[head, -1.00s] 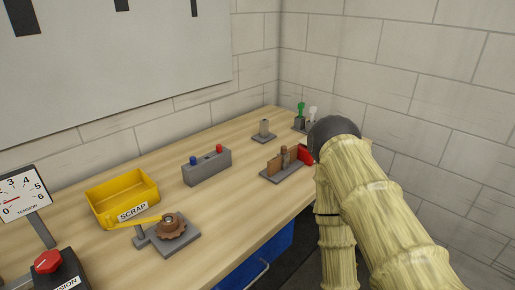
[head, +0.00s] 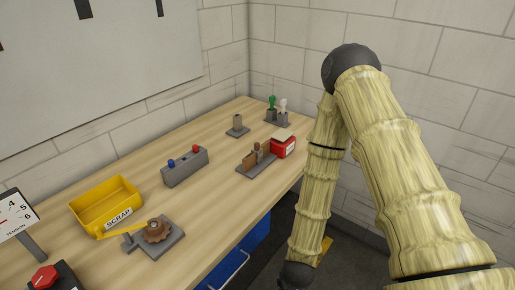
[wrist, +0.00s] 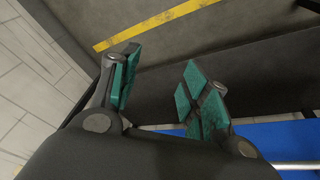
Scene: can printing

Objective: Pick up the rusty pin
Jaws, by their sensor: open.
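A brown upright piece (head: 259,150), which looks like the rusty pin, stands on a grey base (head: 246,171) beside a flat brown plate, near the right edge of the bench. I cannot be sure it is the pin. My gripper (wrist: 158,75) shows in the wrist view with its teal-padded fingers apart and nothing between them. It points down at the floor, off the bench's front edge. In the head view my arm hangs at the right, and the fingers are out of the picture. The pin is not in the wrist view.
On the wooden bench (head: 215,215) stand a yellow scrap bin (head: 98,212), a rusty gear (head: 157,231) with a yellow lever, a grey block (head: 184,168) with blue and red pegs, and a red box (head: 283,147). A blue container (head: 238,260) is under the bench.

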